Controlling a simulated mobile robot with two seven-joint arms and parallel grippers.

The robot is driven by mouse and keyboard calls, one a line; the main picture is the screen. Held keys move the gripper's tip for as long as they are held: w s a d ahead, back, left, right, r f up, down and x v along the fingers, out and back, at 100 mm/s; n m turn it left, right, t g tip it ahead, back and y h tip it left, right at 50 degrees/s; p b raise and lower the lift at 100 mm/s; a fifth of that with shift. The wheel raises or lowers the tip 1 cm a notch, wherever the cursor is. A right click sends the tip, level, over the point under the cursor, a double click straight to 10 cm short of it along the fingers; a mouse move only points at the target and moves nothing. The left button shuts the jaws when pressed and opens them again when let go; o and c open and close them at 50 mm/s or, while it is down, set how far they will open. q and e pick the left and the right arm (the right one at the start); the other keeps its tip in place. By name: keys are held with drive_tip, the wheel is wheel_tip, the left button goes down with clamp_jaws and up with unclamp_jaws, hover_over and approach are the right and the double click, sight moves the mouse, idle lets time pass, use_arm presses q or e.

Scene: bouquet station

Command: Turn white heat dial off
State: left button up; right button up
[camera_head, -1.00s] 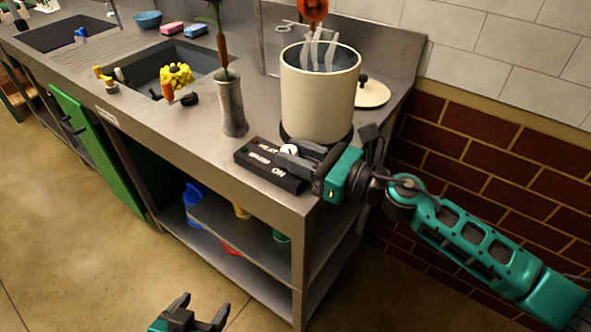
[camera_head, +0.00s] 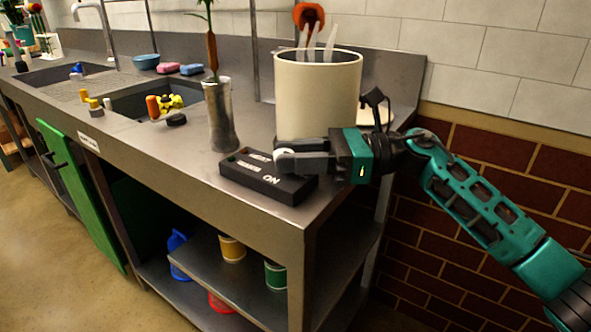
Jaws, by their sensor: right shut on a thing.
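The white heat dial (camera_head: 283,155) sits on top of a black control box (camera_head: 262,184) at the front right of the counter. The box bears white lettering, with "ON" readable near its right end. My right gripper (camera_head: 290,157) reaches in from the right and is shut on the dial. Its fingers hide most of the dial, so I cannot tell which way it points. A large cream pot (camera_head: 317,97) with pale steam-like wisps stands just behind the box. My left gripper is not in view.
A metal vase (camera_head: 221,118) with a stem stands left of the pot. A sink (camera_head: 150,103) holding yellow items is further left. Pots and a blue jug (camera_head: 178,252) are on the shelf below. The counter's front edge is close to the box.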

idle(0.4)
drive_tip(key=o, duration=1)
drive_tip(key=shift+o, duration=0.2)
drive_tip(key=d, duration=1.2)
drive_tip(key=shift+w+d, duration=0.25)
drive_tip(key=shift+d, duration=0.15)
